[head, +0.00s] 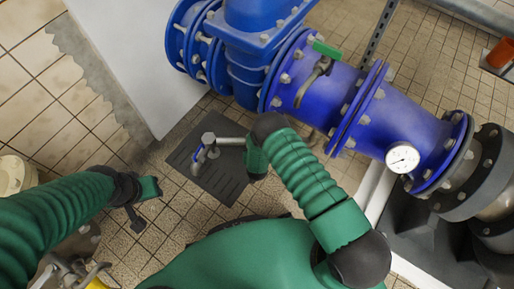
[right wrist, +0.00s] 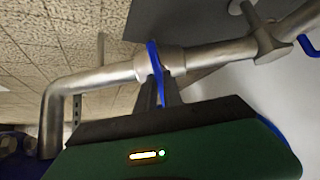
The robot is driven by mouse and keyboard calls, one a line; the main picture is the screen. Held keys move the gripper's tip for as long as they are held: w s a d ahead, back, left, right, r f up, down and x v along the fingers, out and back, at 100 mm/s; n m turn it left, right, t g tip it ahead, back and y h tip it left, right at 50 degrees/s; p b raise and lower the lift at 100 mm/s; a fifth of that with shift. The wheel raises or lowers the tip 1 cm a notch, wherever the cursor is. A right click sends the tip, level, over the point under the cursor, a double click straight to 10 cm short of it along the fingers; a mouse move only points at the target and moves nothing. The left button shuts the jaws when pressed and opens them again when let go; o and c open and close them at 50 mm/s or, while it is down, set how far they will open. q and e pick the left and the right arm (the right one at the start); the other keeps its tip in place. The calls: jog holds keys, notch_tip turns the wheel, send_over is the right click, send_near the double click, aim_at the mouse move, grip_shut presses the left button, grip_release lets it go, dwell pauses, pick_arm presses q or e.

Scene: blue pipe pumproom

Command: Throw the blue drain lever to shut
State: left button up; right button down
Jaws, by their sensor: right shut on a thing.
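The blue drain lever (right wrist: 153,62) stands upright across a thin silver pipe (right wrist: 105,76) in the right wrist view. My right gripper (right wrist: 159,92) is shut on it, one dark finger on each side. In the head view my right gripper (head: 257,160) is beside the silver pipe (head: 231,142), and the hand hides its fingertips and the gripped lever. My left gripper (head: 146,204) is held away at the left, above the tiled floor and clear of the pipe. Its finger spacing is unclear.
A small blue part (head: 197,154) is at the silver pipe's left end. A dark floor grate (head: 222,178) lies below. A white panel (head: 146,70) stands behind.

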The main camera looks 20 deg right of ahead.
jog(key=shift+s+a+f, duration=0.1)
jog(key=shift+s+f, duration=0.15)
jog(key=shift+s, duration=0.1)
jog(key=c, duration=1.5)
grip_release()
jog(key=shift+w, duration=0.1)
jog(key=shift+w+r, duration=0.1)
jog(key=shift+r, duration=0.1)
jog(key=shift+s+r+p, duration=0.2)
jog(key=shift+r+p, duration=0.1)
jog(key=shift+p, duration=0.05)
jog(key=shift+m, duration=0.3)
jog(key=shift+p+v, duration=3.9)
jog(key=shift+v, duration=4.05)
jog(key=shift+s, duration=0.1)
